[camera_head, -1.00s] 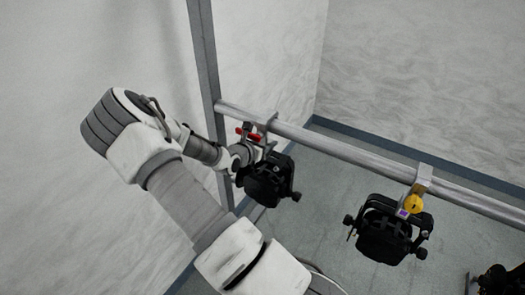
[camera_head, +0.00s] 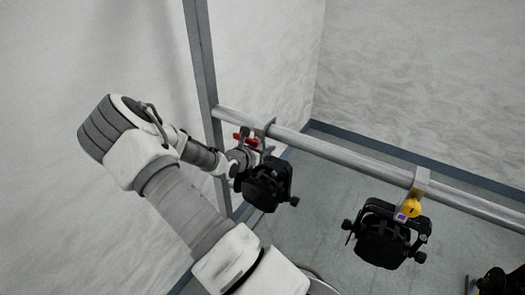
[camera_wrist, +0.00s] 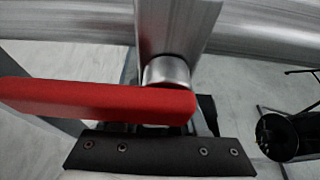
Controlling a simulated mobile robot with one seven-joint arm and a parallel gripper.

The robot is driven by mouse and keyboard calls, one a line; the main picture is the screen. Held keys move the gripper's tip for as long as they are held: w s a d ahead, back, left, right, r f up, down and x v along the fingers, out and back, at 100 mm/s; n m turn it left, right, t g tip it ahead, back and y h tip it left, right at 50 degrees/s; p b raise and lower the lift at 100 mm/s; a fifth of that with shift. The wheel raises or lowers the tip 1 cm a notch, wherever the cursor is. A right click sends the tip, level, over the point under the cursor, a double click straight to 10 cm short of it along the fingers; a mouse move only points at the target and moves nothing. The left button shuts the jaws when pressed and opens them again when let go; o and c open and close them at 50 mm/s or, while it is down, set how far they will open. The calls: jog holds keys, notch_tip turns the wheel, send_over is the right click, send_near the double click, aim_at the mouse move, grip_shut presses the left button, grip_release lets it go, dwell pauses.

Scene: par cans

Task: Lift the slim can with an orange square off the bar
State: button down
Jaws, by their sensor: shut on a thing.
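A black can (camera_head: 266,186) hangs from the left part of the bar (camera_head: 330,146) by a metal hook clamp (camera_head: 263,128) with a red lever (camera_head: 243,138). No coloured square shows on this can; my arm and the clamp hide part of it. My gripper (camera_head: 243,155) is at this clamp, beside the can's top, and appears shut on the red lever. In the wrist view the red lever (camera_wrist: 100,100) lies just above a dark, screwed plate (camera_wrist: 160,155). The metal clamp (camera_wrist: 172,30) and the bar (camera_wrist: 255,30) are behind it.
A second black can (camera_head: 385,238) with a yellow knob (camera_head: 411,208) and a purple square (camera_head: 401,216) hangs to the right. Part of another dark fixture (camera_head: 498,281) shows at bottom right. A grey upright post (camera_head: 201,75) stands left of the bar end.

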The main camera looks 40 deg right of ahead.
jog(key=shift+w+d+r, duration=0.1)
jog(key=shift+r, duration=1.8)
jog(key=s+a, duration=0.3)
jog(key=a, duration=0.5)
jog(key=s+a+b, duration=0.1)
jog(key=s+a, duration=0.3)
jog(key=a, duration=0.4)
jog(key=shift+a, duration=0.4)
jog(key=shift+a, duration=0.1)
jog(key=s+a+p, duration=0.2)
jog(key=s+a, duration=0.3)
jog(key=a, duration=0.7)
jog(key=shift+a+p, duration=0.15)
jog(key=shift+p, duration=0.15)
